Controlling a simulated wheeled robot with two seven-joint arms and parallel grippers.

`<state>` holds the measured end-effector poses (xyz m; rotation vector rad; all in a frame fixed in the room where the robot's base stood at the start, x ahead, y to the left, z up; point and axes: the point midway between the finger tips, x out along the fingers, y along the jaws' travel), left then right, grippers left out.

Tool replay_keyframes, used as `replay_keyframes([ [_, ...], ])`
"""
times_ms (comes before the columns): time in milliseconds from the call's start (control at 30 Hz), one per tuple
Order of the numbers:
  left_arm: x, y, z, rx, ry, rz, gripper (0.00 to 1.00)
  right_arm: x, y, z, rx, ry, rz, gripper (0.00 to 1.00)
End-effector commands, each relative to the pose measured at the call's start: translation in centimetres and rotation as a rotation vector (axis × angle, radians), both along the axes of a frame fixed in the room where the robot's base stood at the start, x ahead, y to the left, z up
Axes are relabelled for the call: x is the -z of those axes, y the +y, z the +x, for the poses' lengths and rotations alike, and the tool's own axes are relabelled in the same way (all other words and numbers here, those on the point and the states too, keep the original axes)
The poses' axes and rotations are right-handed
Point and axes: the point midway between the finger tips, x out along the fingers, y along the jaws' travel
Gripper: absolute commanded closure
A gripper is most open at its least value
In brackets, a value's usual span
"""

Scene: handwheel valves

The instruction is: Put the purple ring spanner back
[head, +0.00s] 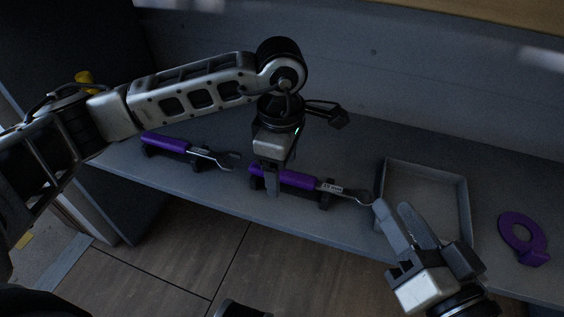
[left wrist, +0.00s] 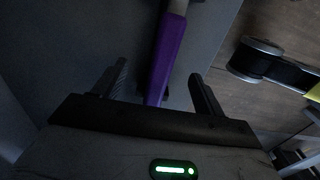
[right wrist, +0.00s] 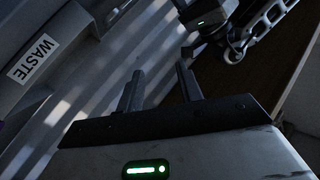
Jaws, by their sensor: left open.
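A purple-handled spanner (head: 300,179) with a small size label lies across two dark supports on the grey shelf. Its far end is dim, so I cannot tell clearly whether it is a ring. My left gripper (head: 271,185) is over its handle from above. In the left wrist view, the purple handle (left wrist: 167,55) runs between the spread fingers of the left gripper (left wrist: 158,88), with a gap on either side. My right gripper (head: 402,222) is open and empty in front of the shelf; it also shows in the right wrist view (right wrist: 159,85).
A second purple-handled spanner (head: 168,142) with an open-jawed head rests on supports to the left. A shallow grey tray (head: 467,205) stands on the shelf (head: 225,185) to the right and looks empty. A purple ring-shaped piece (head: 510,232) lies further right. A WASTE label (right wrist: 34,59) shows in the right wrist view.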

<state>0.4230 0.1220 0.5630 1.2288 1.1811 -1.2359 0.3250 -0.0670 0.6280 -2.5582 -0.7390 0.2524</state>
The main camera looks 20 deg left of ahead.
Motion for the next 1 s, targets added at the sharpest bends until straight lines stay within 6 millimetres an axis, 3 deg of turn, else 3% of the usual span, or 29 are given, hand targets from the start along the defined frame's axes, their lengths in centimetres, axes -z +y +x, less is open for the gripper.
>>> replay_keyframes([
  [33, 0.3, 0.0, 0.0, 0.000, 0.000, 0.000, 0.29, 2.7, 0.3, -0.1, -0.009, 0.042, -0.047, 0.64],
  [433, 0.0, 0.0, 0.0, 0.000, -0.001, 0.000, 0.29, 2.5, 0.2, -0.1, -0.009, 0.042, -0.048, 0.64],
  [1000, -3.1, 0.0, 0.0, 0.000, -0.001, 0.000, 0.29, 0.3, 0.1, 0.0, -0.006, 0.041, -0.047, 0.64],
])
